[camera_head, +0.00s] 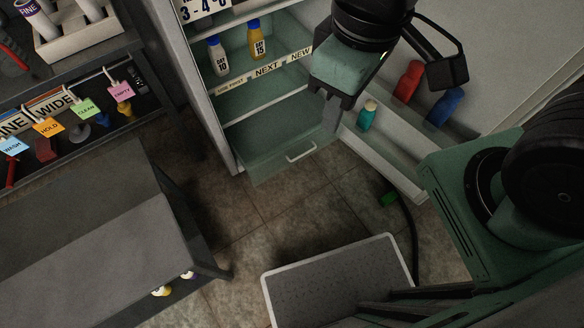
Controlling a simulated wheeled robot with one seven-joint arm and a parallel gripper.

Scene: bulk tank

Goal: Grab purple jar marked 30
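I cannot make out a purple jar marked 30 in this view. In the open fridge, a white bottle with a blue cap marked 10 (218,56) and a yellow bottle marked 15 (257,42) stand on the upper shelf. My gripper (332,122) hangs in front of the fridge, right of these bottles and apart from them. Its fingers point down; I cannot tell whether they are open or shut. My gripper and wrist cover part of the shelf's right side.
The fridge door (480,70) stands open at right, with red (408,82), blue (444,106) and teal (367,114) bottles in its rack. A drawer with a handle (301,152) sits low in the fridge. A dark table (90,250) stands at lower left. Tiled floor lies between.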

